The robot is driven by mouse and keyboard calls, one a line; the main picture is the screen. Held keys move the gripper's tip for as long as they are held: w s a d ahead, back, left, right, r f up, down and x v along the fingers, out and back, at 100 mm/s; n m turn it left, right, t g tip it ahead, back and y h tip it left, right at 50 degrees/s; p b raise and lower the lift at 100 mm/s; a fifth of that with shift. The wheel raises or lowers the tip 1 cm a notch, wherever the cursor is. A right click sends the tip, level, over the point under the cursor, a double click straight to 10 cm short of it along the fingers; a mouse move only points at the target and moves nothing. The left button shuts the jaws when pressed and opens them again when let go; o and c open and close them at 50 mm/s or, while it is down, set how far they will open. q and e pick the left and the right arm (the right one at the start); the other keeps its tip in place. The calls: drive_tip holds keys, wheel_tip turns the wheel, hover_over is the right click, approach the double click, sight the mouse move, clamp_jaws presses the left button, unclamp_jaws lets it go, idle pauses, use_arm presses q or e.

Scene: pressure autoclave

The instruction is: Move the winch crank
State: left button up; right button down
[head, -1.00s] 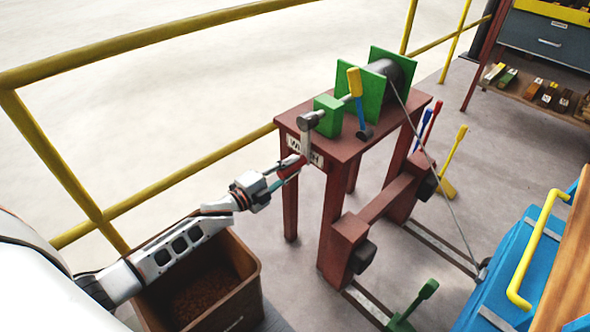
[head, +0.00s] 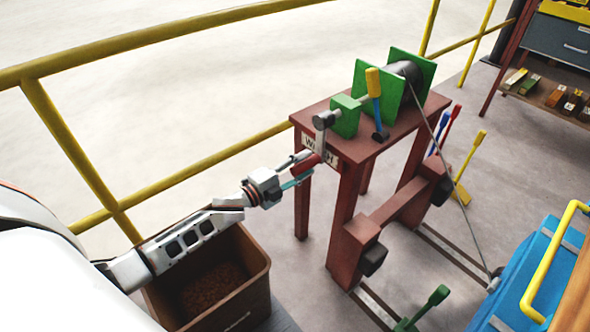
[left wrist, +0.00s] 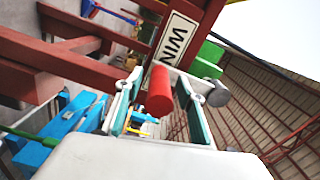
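The winch crank has a grey arm (head: 320,143) hanging down from its hub and a red handle (head: 308,164) pointing toward my left gripper. My left gripper (head: 298,171) is at the free end of the handle. In the left wrist view the red handle (left wrist: 160,91) lies between my two spread fingers (left wrist: 159,108), with a gap showing on each side. The gripper looks open and not closed on the handle. The winch's green frame (head: 368,88) and grey drum stand on the dark red table (head: 375,148). My right gripper is not in view.
A blue lever with a yellow grip (head: 374,95) stands beside the winch. A brown bin (head: 262,278) is below my left arm. A yellow railing (head: 190,155) runs behind. A cable (head: 445,170) slopes down to the right, near a blue chest (head: 525,280).

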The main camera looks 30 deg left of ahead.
use_arm(q)
drive_tip(key=v, duration=1.1)
drive_tip(key=shift+s+a, duration=0.15)
drive_tip(key=shift+s, duration=0.25)
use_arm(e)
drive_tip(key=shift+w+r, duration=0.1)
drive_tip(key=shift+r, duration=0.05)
